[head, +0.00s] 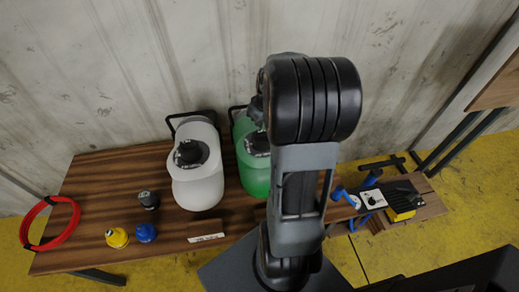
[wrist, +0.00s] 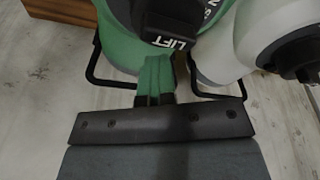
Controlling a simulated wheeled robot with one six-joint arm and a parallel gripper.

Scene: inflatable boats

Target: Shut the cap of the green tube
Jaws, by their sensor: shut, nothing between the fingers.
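The green tube (head: 251,172) stands on the wooden bench, partly hidden behind my arm. Its black cap (head: 257,143) is on the top and partly covered. In the wrist view, the green tube (wrist: 120,40) fills the top middle, and its black cap (wrist: 172,22) carries the word LIFT. I cannot tell how far the cap is open. My gripper (wrist: 157,60) shows in the wrist view with its two slim green fingers shut together and empty. The fingertips are right by the LIFT edge of the cap. I cannot tell whether they touch it.
A white tube (head: 198,183) with a black valve (head: 190,153) stands close left of the green one. Black, blue and yellow valve parts (head: 117,238), a red hose (head: 62,235) and a black-yellow device (head: 401,203) lie on the bench. The wall (head: 130,70) is behind.

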